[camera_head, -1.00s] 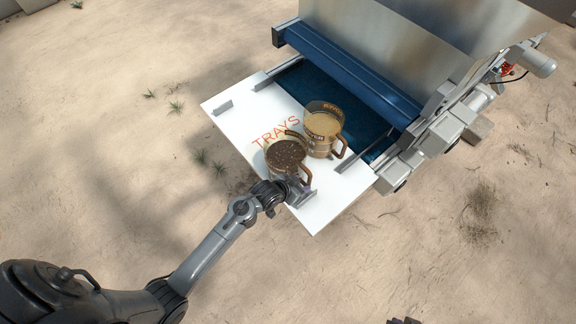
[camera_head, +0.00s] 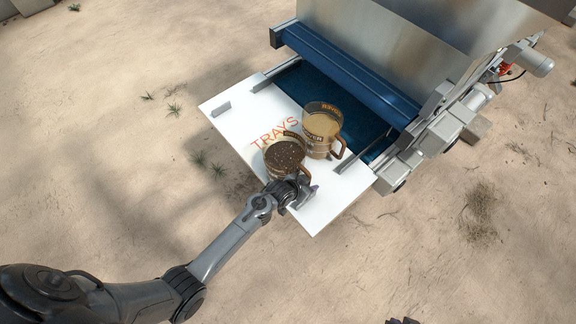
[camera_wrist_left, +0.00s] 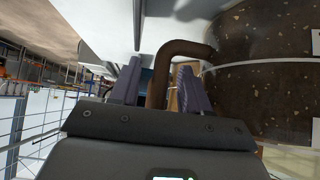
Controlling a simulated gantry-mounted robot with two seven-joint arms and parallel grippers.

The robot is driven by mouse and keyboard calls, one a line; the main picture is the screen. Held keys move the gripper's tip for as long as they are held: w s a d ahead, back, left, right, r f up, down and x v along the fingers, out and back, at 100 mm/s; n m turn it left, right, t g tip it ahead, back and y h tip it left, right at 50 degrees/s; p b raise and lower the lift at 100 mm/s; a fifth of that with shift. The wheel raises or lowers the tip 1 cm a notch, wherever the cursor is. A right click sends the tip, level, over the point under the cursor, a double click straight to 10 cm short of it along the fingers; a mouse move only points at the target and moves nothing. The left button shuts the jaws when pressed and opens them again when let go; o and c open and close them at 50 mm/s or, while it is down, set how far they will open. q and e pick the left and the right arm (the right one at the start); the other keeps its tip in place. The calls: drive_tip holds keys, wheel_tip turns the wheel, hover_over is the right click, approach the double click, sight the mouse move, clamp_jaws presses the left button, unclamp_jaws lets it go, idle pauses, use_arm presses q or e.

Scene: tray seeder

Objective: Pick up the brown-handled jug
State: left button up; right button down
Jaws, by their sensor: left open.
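A clear jug with dark, speckled contents and a brown handle (camera_head: 284,155) stands upright on the white board marked TRAYS (camera_head: 230,118). A second jug with tan contents and a brown handle (camera_head: 322,127) stands just behind it to the right. My left gripper (camera_head: 304,193) is open at the handle side of the dark-filled jug. In the left wrist view its brown handle (camera_wrist_left: 160,75) lies between my two open fingers; I cannot tell whether they touch it. My wrist partly hides this jug in the head view.
The seeder's blue roller (camera_head: 345,72) and grey metal hopper (camera_head: 390,45) rise behind the board. A small grey bracket (camera_head: 221,108) stands at its left, and a rail (camera_head: 352,160) at its right. Open sand surrounds the machine.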

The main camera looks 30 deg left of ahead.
use_arm(q)
clamp_jaws()
idle(1.2)
drive_tip(key=shift+r, duration=0.1)
